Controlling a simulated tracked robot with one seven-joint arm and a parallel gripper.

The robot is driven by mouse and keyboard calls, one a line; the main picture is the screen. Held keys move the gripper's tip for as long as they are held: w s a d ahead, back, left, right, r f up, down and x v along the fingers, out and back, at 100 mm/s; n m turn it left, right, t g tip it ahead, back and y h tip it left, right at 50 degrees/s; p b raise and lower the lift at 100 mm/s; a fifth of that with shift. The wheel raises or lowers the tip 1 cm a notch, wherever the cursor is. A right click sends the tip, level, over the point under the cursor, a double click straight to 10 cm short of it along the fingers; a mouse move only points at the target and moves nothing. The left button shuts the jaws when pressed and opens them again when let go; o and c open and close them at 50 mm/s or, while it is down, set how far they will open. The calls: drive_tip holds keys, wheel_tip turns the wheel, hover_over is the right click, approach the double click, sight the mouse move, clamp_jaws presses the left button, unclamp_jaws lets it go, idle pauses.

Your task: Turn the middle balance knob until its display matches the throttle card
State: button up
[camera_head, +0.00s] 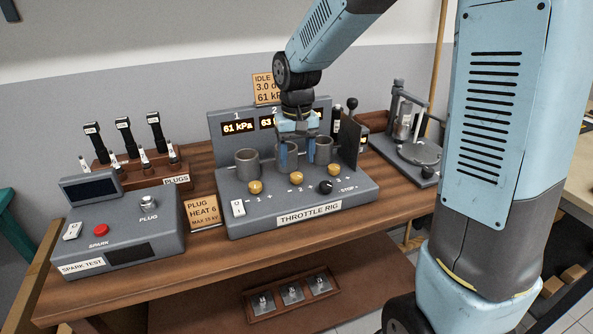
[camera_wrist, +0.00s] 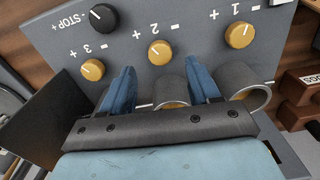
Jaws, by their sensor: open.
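The grey throttle rig (camera_head: 300,207) stands on the bench with gold knobs and a black stop knob (camera_head: 325,187). The middle knob, marked 2 (camera_head: 295,179), is gold; it also shows in the wrist view (camera_wrist: 160,53). My gripper (camera_head: 296,153) is open and empty above the rig by the middle cylinder, its blue fingers pointing down. In the wrist view the fingertips (camera_wrist: 159,70) lie either side of the middle knob's line, apart from it. Display 1 (camera_head: 238,127) reads 61 kPa; display 2 (camera_head: 266,122) starts with 63, the rest hidden.
Knob 1 (camera_wrist: 239,35) and knob 3 (camera_wrist: 93,69) flank the middle knob. Open cylinders stand behind the knobs. A dark upright plate (camera_head: 349,146) rises at the rig's right end. A spark tester (camera_head: 115,235) and plug rack (camera_head: 143,175) stand to the left.

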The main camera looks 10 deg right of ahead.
sight(297, 175)
drive_tip(key=shift+f, duration=2.4)
drive_tip(key=shift+c, duration=0.2)
drive_tip(key=c, duration=1)
drive_tip(key=shift+n, duration=2.8)
